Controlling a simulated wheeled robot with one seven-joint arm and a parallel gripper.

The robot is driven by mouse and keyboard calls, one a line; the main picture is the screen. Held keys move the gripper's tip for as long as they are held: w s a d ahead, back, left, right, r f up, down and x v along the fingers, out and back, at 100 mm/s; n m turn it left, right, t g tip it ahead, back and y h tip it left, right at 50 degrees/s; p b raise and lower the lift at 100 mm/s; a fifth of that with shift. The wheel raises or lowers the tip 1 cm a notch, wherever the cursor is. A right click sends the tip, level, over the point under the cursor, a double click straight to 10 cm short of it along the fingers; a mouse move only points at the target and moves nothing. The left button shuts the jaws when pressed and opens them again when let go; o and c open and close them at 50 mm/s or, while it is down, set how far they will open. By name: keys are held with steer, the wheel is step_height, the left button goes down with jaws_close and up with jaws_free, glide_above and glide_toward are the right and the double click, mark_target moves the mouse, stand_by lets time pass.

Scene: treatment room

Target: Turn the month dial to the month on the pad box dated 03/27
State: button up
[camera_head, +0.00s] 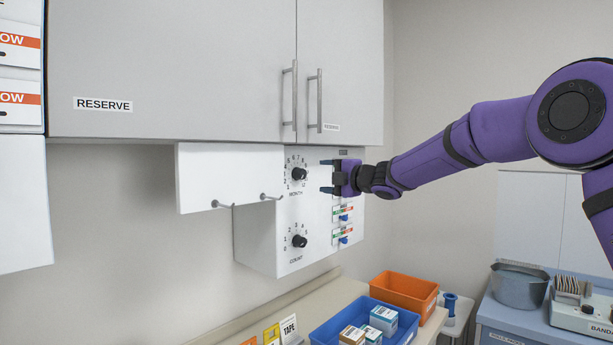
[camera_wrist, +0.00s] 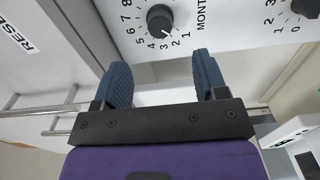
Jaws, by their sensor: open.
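The month dial is a round black knob (camera_head: 298,174) on the white panel under the cabinet, with numbers around it. It also shows at the top of the wrist view (camera_wrist: 160,20), its white mark pointing roughly towards 2 or 3; I cannot tell exactly. My gripper (camera_head: 326,176) is open and empty, right of the dial and apart from it. Its blue fingers (camera_wrist: 161,72) point towards the panel in the wrist view. Small boxes (camera_head: 383,318) stand in the blue tray (camera_head: 322,334); their dates are too small to read.
Below the month dial is a similar count dial (camera_head: 299,241). Blue switches (camera_head: 344,217) with coloured labels sit to its right. A white flap with hooks (camera_head: 222,204) sticks out at the left. An orange bin (camera_head: 405,291) stands on the counter behind the tray.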

mark_target(304, 174)
steer(key=x, duration=0.9)
steer(key=c, duration=0.9)
